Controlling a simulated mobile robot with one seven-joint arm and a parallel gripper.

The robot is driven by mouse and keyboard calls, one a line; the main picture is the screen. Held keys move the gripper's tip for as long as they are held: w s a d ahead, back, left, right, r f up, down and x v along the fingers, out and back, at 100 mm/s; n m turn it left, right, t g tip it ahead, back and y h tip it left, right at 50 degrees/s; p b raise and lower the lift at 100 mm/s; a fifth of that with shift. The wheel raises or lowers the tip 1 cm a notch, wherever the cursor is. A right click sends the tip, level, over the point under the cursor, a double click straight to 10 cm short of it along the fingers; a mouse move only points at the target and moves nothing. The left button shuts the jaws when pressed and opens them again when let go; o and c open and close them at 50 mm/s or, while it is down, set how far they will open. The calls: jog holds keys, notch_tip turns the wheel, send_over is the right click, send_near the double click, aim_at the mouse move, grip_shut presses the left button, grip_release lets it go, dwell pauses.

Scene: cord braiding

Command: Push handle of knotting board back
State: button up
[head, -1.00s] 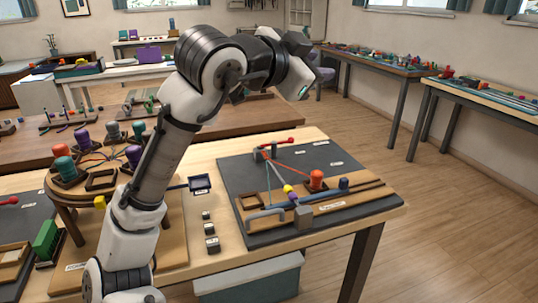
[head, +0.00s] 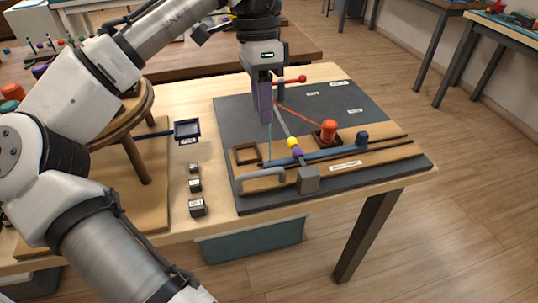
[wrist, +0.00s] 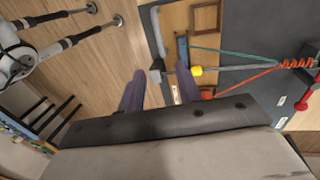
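The knotting board has a dark grey base (head: 395,163) with a wooden front strip on the table's right part. A grey bent handle (head: 262,174) sits at the strip's left front; part of it shows in the wrist view (wrist: 156,28). My gripper (head: 265,120) points down over the board, behind the handle in the head view. In the wrist view its two purple fingers (wrist: 160,72) are spread with a gap and nothing gripped between them. Teal and red cords and a grey bar with a yellow bead (head: 292,142) run across the board. Contact with the handle is not seen.
An orange spool (head: 329,130) stands upright on the board, and a red-knobbed lever (head: 302,78) lies at its back. Small grey blocks (head: 197,207) and a dark blue tray (head: 187,129) lie left of it. A round wooden stand (head: 136,115) is further left.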

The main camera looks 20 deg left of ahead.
aim_at(267, 170)
jog(key=f, duration=0.4)
jog(key=s+d+f, duration=0.1)
jog(key=f, duration=0.3)
jog(key=s+f+b, duration=0.1)
jog(key=f, duration=0.3)
jog(key=shift+d+f, duration=0.1)
jog(key=shift+d, duration=0.05)
grip_shut()
